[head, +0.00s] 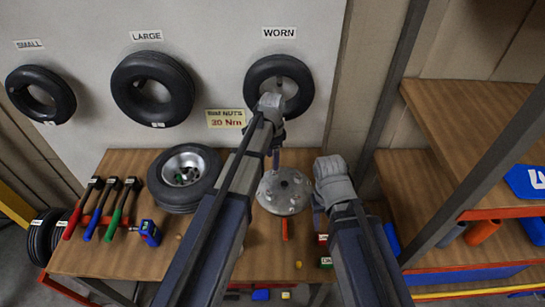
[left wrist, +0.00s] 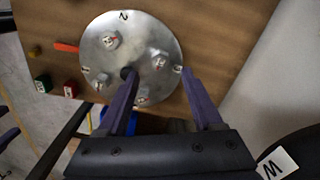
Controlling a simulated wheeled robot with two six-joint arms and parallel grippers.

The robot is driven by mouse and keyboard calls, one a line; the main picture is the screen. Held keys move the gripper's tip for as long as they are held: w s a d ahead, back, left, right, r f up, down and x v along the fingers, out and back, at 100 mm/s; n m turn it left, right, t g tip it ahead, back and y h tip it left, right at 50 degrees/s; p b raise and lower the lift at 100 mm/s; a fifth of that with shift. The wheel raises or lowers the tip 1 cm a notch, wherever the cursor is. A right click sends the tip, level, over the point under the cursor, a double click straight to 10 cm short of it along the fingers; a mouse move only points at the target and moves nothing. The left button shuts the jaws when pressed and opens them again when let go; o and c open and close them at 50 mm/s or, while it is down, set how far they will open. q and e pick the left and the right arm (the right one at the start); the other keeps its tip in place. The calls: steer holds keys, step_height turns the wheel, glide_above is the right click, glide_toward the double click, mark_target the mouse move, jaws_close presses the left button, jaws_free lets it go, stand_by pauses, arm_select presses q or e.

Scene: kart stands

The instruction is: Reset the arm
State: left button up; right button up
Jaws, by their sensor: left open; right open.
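My left gripper (head: 276,158) is in front of the wall under the WORN sign, above a round metal hub (head: 284,192) on the wooden bench. In the left wrist view the left gripper (left wrist: 159,74) has its fingers apart with nothing between them, and the hub (left wrist: 130,48) with numbered nuts lies beyond the tips. My right gripper (head: 318,218) is low over the bench, right of the hub, mostly hidden by its own wrist. I see nothing held in it.
Tyres hang at SMALL (head: 40,94), LARGE (head: 152,89) and WORN (head: 263,74). A wheel (head: 178,200), coloured-handled tools (head: 94,212) and a blue device (head: 149,232) stand left on the bench. A wooden shelf unit (head: 420,185) and dark post (head: 392,90) stand right.

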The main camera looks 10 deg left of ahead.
arm_select(q)
steer(key=s+d+f+n+b, duration=0.1)
steer(key=s, duration=0.2)
steer(key=s+d+f+n+b, duration=0.1)
steer(key=s+d, duration=0.1)
steer(key=s, duration=0.2)
steer(key=s+d+f+n+b, duration=0.1)
steer(key=s+d+f+b, duration=0.1)
steer(key=s, duration=0.2)
steer(key=shift+s+n+y, duration=0.1)
steer(key=shift+n+y, duration=0.2)
steer(key=s+d+f+n+b, duration=0.1)
steer(key=s+n, duration=0.1)
steer(key=s, duration=0.3)
steer(key=s+d+f+n+b, duration=0.1)
steer(key=s+n, duration=0.1)
steer(key=s, duration=0.3)
steer(key=shift+s+d+f+n+y+b, duration=0.2)
steer(key=shift+d+f+n+y+b, duration=0.1)
steer(key=shift+f+b, duration=0.1)
arm_select(e)
step_height(320, 180, down, 7)
arm_select(q)
steer(key=shift+a, duration=0.1)
arm_select(e)
steer(key=shift+s, duration=0.1)
